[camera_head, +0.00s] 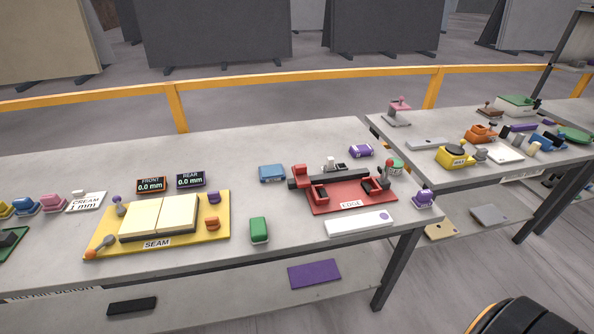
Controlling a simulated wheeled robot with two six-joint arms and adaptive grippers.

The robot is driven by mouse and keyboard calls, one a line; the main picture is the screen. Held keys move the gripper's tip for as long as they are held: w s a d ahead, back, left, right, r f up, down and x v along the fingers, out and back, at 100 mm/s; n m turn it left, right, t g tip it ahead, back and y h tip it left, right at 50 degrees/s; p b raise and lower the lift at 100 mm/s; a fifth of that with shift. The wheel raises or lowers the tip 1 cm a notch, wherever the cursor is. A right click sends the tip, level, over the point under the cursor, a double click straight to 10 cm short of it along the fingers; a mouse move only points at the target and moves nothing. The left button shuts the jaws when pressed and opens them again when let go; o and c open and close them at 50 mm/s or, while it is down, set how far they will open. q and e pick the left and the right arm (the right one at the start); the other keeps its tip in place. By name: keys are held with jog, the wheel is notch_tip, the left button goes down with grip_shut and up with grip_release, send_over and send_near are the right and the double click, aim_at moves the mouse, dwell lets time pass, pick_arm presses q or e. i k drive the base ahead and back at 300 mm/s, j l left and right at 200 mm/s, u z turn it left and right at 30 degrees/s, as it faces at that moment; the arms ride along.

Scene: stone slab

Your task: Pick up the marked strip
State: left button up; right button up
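Neither my left nor my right gripper is in view.
A yellow SEAM board (215,237) holding cream tiles lies to the left. A green block (259,230) is between it and the strip. A purple item (423,199) stands right of the strip. A second bench (440,178) is at right.

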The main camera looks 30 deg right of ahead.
aim_at(355, 224)
jog(key=z, duration=1.4)
